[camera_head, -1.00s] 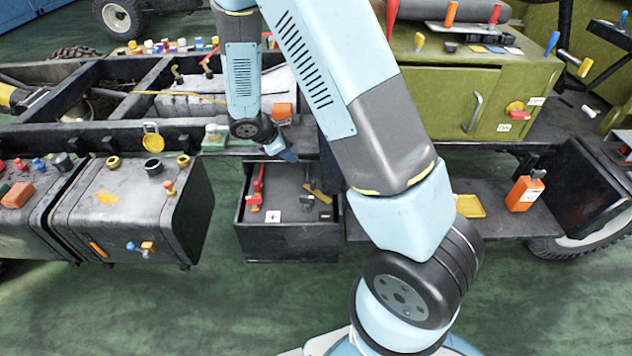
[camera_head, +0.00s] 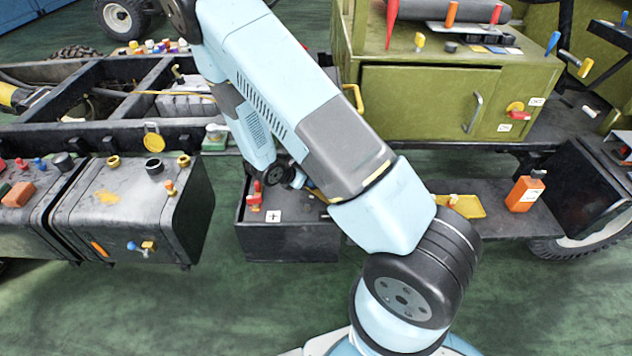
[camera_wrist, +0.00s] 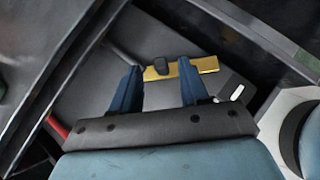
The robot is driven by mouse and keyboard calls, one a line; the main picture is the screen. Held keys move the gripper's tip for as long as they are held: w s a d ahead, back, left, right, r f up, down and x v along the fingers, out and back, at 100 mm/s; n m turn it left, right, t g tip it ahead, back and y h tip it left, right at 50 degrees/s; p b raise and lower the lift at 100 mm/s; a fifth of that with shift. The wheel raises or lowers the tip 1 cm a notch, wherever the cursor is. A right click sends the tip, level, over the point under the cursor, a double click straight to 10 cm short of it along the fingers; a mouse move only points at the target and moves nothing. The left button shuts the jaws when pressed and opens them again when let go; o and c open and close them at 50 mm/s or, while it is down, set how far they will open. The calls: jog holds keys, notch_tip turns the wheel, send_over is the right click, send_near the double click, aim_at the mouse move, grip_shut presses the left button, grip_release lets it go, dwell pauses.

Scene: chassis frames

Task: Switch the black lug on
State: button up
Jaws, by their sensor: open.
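In the wrist view a small black lug (camera_wrist: 160,66) stands on a flat brass strip (camera_wrist: 206,65) on a dark grey surface. My gripper (camera_wrist: 158,84) is open, its two blue fingers on either side of the lug, with visible gaps and nothing held. Whether the fingertips reach down to the lug's height is unclear. In the head view my arm's end is over the black box (camera_head: 290,243) and hides the lug; only a bit of the brass strip (camera_head: 318,195) shows.
A red lever (camera_head: 254,197) and a white plus label (camera_head: 273,216) are at the box's left. A grey tank (camera_head: 140,205) stands left, a green cabinet (camera_head: 425,105) behind right. A yellow tray (camera_head: 470,206) and orange bottle (camera_head: 525,194) sit on the shelf at right.

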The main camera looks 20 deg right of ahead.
jog(key=shift+x, duration=2.95)
jog(key=shift+c, duration=0.3)
grip_shut()
